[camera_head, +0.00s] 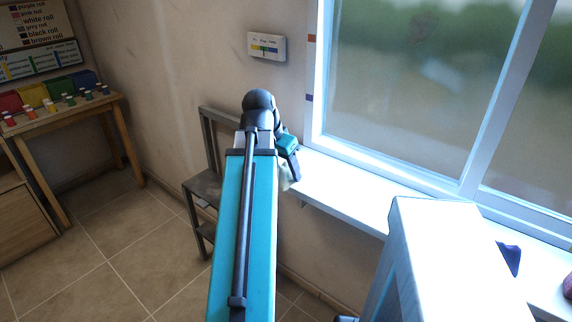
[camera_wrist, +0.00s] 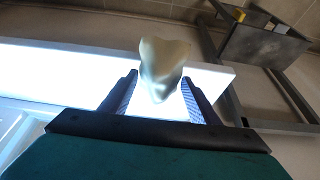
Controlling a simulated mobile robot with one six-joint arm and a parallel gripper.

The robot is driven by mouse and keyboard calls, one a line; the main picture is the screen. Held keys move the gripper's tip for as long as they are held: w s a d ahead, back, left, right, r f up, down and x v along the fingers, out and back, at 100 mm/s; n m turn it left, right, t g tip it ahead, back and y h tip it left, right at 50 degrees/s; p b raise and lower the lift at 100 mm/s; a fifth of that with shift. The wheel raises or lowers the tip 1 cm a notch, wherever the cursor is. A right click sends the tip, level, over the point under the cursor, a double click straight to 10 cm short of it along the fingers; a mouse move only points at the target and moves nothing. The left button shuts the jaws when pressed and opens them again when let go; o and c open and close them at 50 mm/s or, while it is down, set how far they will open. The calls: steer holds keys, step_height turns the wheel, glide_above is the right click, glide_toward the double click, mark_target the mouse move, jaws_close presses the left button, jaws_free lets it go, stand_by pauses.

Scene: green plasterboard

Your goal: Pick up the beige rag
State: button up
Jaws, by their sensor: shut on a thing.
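The beige rag (camera_wrist: 163,66) is between the two fingers of my gripper (camera_wrist: 161,98) in the wrist view. It hangs in a crumpled, pointed shape in front of the bright windowsill. My gripper is shut on the rag. In the head view, my gripper (camera_head: 287,170) is at the end of my arm, near the left end of the sill, and a small pale part of the rag (camera_head: 285,184) shows beside it. The arm hides part of the gripper and rag there.
The white windowsill (camera_head: 345,189) runs right below the window. A grey metal step stand (camera_head: 203,187) is left of my arm; it also shows in the wrist view (camera_wrist: 262,45). A wooden table (camera_head: 60,119) with coloured items stands at left. A dark blue cloth (camera_head: 509,258) lies at right.

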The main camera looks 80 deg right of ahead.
steer(key=shift+a+r, duration=0.1)
steer(key=shift+a, duration=1)
steer(key=o, duration=0.5)
steer(key=c, duration=0.4)
steer(key=shift+o, duration=0.2)
steer(key=w+a+f+n+t, duration=0.1)
steer(key=w+a+n, duration=0.15)
steer(key=w, duration=0.85)
steer(key=w+a+n+t, duration=0.1)
steer(key=w+n, duration=0.3)
steer(key=w, duration=0.8)
steer(key=w+a+n+t, duration=0.1)
steer(key=w+a+n, duration=0.2)
steer(key=w+a, duration=0.5)
steer(key=w+a+n+t, duration=0.2)
steer(key=w+a+n, duration=0.15)
steer(key=w, duration=0.85)
steer(key=w+a+f+n+t+y, duration=0.1)
steer(key=w+a+n, duration=0.2)
steer(key=w+a, duration=0.5)
steer(key=w+a+f+n+y, duration=0.15)
steer(key=w+a, duration=0.35)
steer(key=a, duration=0.6)
steer(key=w+a+n, duration=0.3)
steer(key=a, duration=0.8)
steer(key=w+a+n+y, duration=0.1)
steer(key=w+a+n, duration=0.2)
steer(key=a, duration=0.7)
steer(key=shift+a+t, duration=0.4)
